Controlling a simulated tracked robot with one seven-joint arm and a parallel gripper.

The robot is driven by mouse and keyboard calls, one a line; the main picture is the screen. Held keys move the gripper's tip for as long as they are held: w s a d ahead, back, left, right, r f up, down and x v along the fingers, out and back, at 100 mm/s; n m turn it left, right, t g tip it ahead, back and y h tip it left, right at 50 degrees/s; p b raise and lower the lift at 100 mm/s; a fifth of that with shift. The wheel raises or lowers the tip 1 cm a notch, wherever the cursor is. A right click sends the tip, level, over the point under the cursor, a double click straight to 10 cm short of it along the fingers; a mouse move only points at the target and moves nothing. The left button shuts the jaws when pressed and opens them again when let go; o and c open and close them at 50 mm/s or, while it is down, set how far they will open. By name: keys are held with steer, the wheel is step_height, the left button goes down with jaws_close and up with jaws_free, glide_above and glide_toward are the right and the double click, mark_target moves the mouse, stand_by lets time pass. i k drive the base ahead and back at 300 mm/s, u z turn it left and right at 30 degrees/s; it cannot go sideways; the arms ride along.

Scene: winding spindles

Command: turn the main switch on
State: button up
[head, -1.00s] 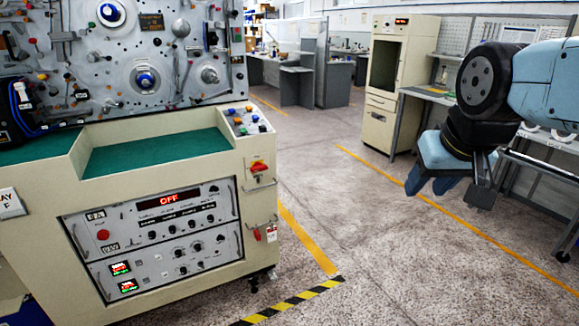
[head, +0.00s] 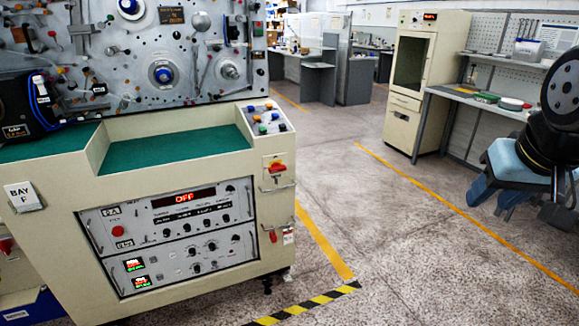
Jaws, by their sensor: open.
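A red and yellow rotary switch (head: 276,167) sits on the right end of the cream machine's front (head: 75,245), below the button panel; it looks like the main switch. The red display (head: 184,198) on the grey control panel reads OFF. A smaller red part (head: 272,236) with a white tag is lower on the same end. My gripper (head: 492,202) hangs at the right edge of the head view, with blue fingers apart and nothing seen between them. It is far to the right of the machine, over open floor in the picture.
A sloped panel of coloured buttons (head: 268,119) is above the switch. Handles stick out around it. Black and yellow tape (head: 305,306) marks the floor before the machine. A workbench (head: 470,97) and a cream cabinet (head: 425,70) stand at the right. The floor between is clear.

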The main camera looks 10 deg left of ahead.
mark_target(276, 166)
steer(key=i, duration=0.9)
steer(key=u, duration=0.05)
